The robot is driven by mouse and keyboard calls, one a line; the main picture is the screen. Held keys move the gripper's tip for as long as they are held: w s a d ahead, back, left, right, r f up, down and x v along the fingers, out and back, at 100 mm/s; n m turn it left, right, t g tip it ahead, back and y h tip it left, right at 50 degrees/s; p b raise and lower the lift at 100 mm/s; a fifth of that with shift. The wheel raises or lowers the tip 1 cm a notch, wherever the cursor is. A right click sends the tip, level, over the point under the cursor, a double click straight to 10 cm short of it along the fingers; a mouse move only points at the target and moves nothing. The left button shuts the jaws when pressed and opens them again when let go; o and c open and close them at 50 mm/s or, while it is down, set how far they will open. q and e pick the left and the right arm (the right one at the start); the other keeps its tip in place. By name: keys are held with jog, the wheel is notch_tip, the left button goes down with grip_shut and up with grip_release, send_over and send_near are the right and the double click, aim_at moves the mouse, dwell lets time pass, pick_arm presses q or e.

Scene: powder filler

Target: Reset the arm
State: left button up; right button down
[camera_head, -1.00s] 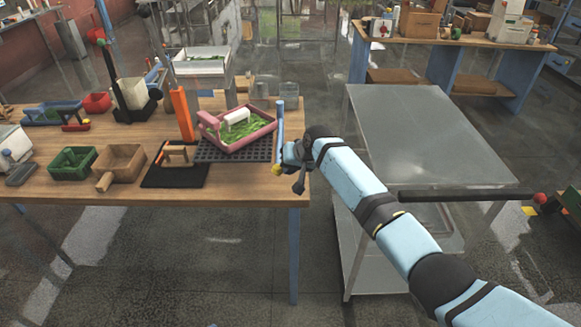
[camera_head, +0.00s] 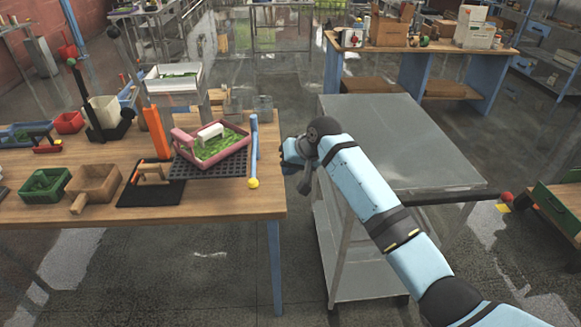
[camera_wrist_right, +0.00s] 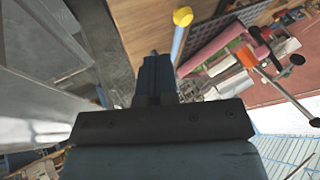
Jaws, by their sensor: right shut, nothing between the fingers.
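My right arm (camera_head: 365,195) reaches in from the lower right in the head view. Its gripper (camera_head: 290,152) is over the gap between the wooden table (camera_head: 225,208) and the metal cart (camera_head: 390,140). In the right wrist view the gripper (camera_wrist_right: 155,62) is shut and empty, with the table edge beyond it. My left gripper is in neither view.
A pink tray (camera_head: 205,155) with green contents and a white block sits on a dark perforated mat (camera_head: 230,172). An orange post (camera_head: 156,132), a black mat (camera_head: 150,195), a wooden box (camera_head: 95,183) and a green bin (camera_head: 45,186) are on the table. The cart top is clear.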

jog(key=s+d+f+m+t, duration=0.1)
jog(key=s+d+f, duration=0.3)
jog(key=s+f, duration=0.25)
jog(key=s+d+f+t, duration=0.2)
jog(key=s+d+f, duration=0.25)
jog(key=f, duration=0.25)
jog(key=s+d+f+m+t, duration=0.1)
jog(key=s+d+f, duration=0.2)
jog(key=s+f, duration=0.35)
jog(key=s+d+f+t+h, duration=0.1)
jog(key=s+d, duration=0.3)
jog(key=s, duration=0.3)
jog(key=s+d+f+n+t+h, duration=0.1)
jog(key=s+d, duration=0.3)
jog(key=s, duration=0.3)
jog(key=s+d+f+t, duration=0.1)
jog(key=s+d+f, duration=0.1)
jog(key=s+d, duration=0.3)
jog(key=s, duration=0.2)
jog(key=shift+s+n+t+h, duration=0.35)
jog(key=shift+n+t+h, duration=0.05)
